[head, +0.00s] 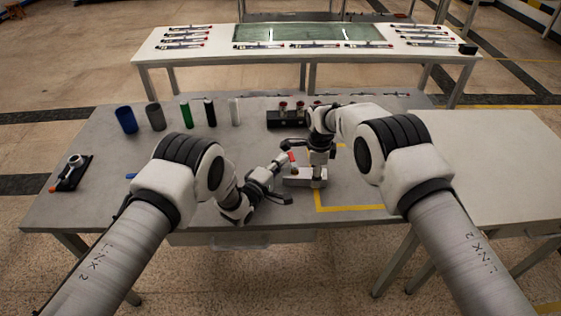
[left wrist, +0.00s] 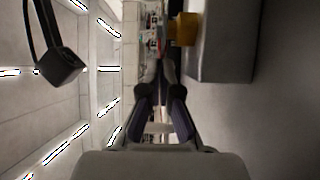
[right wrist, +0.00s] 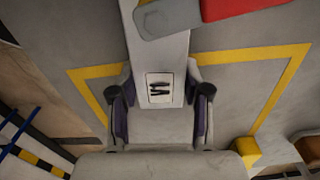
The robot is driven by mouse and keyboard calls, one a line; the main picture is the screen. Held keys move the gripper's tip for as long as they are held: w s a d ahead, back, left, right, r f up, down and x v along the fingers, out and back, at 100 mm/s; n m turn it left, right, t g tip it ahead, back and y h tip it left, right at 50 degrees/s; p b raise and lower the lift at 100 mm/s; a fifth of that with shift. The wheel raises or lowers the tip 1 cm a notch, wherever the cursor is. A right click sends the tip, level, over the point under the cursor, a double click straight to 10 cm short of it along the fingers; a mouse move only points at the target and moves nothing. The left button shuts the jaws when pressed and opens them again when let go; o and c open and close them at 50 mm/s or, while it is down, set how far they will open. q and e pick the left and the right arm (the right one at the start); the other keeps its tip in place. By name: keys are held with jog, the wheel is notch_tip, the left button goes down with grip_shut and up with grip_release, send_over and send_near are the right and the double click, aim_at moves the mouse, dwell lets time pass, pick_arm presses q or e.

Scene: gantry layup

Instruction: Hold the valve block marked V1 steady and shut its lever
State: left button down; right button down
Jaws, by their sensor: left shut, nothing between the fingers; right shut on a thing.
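The pale grey valve block (head: 300,181) lies on the table in front of me. Its label (right wrist: 160,88) shows between my right fingers in the right wrist view, and reads only roughly as V1. My right gripper (head: 318,178) is shut on the block from above. The red lever (head: 291,157) is at the block's left end; part of it shows at the top of the right wrist view (right wrist: 232,8). My left gripper (head: 284,158) is shut and empty beside the lever. In the left wrist view its fingertips (left wrist: 163,70) are left of the block (left wrist: 225,40); I cannot tell whether they touch the lever.
Blue (head: 126,119), grey, green, black and white cylinders stand along the table's far left. A black rack (head: 287,119) stands behind the block. A black plate with a fitting (head: 70,173) lies at left. Yellow tape (head: 350,208) marks the table. A second table (head: 218,57) stands beyond.

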pick_arm(q)
jog(key=shift+w+d+m+g+h, duration=0.1)
jog(key=shift+w+m+g+h, duration=0.15)
jog(key=shift+m+g+h, duration=0.3)
jog(key=shift+w+d+m+g+h, duration=0.1)
jog(key=shift+w+m+g+h, duration=0.1)
jog(key=shift+m+g+h, duration=0.35)
jog(key=shift+w+d, duration=0.15)
jog(key=shift+d, duration=0.1)
jog(key=a, duration=0.3)
jog(key=s+a, duration=0.1)
jog(key=a, duration=0.1)
jog(key=shift+a+f, duration=0.1)
jog(key=shift+a, duration=0.05)
jog(key=v, duration=0.8)
jog(key=shift+a+f, duration=0.1)
jog(key=shift+a, duration=0.2)
pick_arm(e)
jog(key=shift+c, duration=2.2)
grip_release()
